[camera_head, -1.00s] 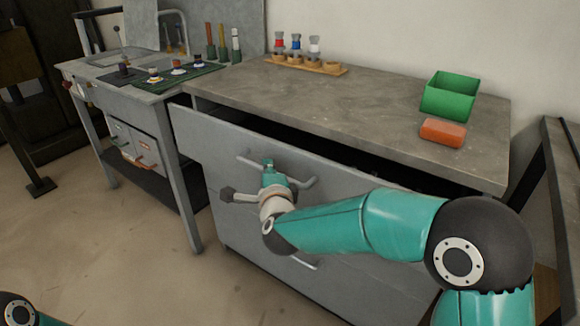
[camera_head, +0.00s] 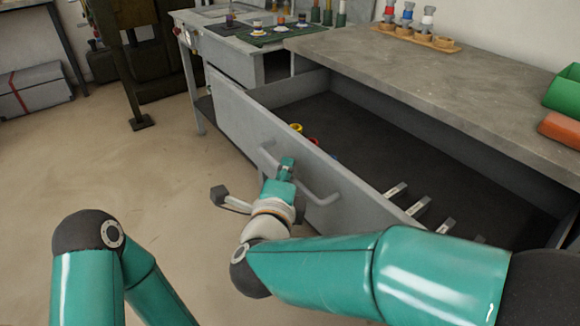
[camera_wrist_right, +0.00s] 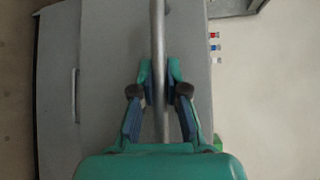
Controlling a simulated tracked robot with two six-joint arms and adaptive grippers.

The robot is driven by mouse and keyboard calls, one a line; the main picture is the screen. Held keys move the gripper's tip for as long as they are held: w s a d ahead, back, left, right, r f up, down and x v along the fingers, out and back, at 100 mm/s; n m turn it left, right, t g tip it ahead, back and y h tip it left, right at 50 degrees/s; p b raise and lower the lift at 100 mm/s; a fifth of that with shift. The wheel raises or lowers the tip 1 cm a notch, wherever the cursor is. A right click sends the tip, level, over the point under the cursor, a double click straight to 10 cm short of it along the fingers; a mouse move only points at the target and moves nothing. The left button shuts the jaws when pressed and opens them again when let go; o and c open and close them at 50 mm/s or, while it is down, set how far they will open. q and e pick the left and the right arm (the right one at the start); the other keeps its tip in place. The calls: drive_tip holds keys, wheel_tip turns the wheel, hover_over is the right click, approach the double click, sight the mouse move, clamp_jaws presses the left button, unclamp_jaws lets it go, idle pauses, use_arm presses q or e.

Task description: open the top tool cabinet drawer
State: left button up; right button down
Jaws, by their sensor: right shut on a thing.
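The top drawer of the tool cabinet is pulled well out, and its grey front panel (camera_head: 355,199) stands away from the cabinet. My right gripper (camera_head: 287,165) is shut on the drawer's bar handle (camera_head: 322,194). In the right wrist view the handle (camera_wrist_right: 157,30) runs between the fingers of the same gripper (camera_wrist_right: 159,78). Inside the drawer are several metal pieces (camera_head: 418,207) at the right, and a yellow ring (camera_head: 296,128) and a red ring (camera_head: 314,141) near the front panel. My left arm shows at lower left; its gripper is out of frame.
A bench (camera_head: 240,40) with a green mat stands at the left. Floor in front is clear.

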drive_tip(key=shift+s+f, duration=0.1)
drive_tip(key=shift+f, duration=0.2)
drive_tip(key=c, duration=1.2)
unclamp_jaws()
drive_tip(key=shift+r, duration=0.15)
